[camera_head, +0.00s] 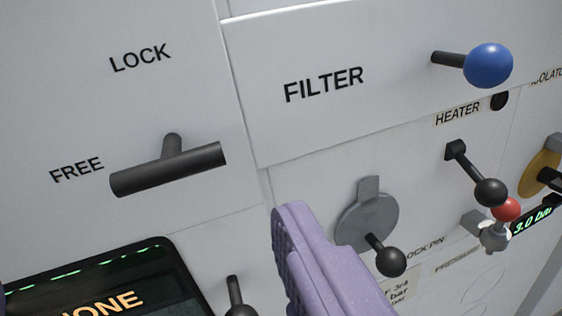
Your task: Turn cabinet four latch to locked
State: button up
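The latch (168,170) is a dark T-shaped handle on a white panel at the left. Its bar lies nearly level, tilted slightly up to the right, with its left end near the printed word FREE (76,170). The word LOCK (140,57) is printed above it. No cabinet number is visible. My gripper (296,225) shows as a purple ribbed finger at bottom centre, to the right of and below the latch. It appears clear of the handle in the picture. Only one finger shows clearly, so its opening cannot be judged.
A blue ball knob (488,65) sticks out of the FILTER panel (365,45). A grey disc (368,218) with a black-knobbed lever, a HEATER lever (490,191) and a red knob (506,209) stand right. A dark display (95,285) is lower left.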

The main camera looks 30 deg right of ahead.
aim_at(169, 175)
jog(key=x, duration=0.2)
jog(key=p+x, duration=0.1)
jog(key=x, duration=0.4)
jog(key=shift+d+f+p, duration=0.25)
jog(key=shift+d+p, duration=0.05)
jog(key=shift+p, duration=0.05)
jog(key=c, duration=0.9)
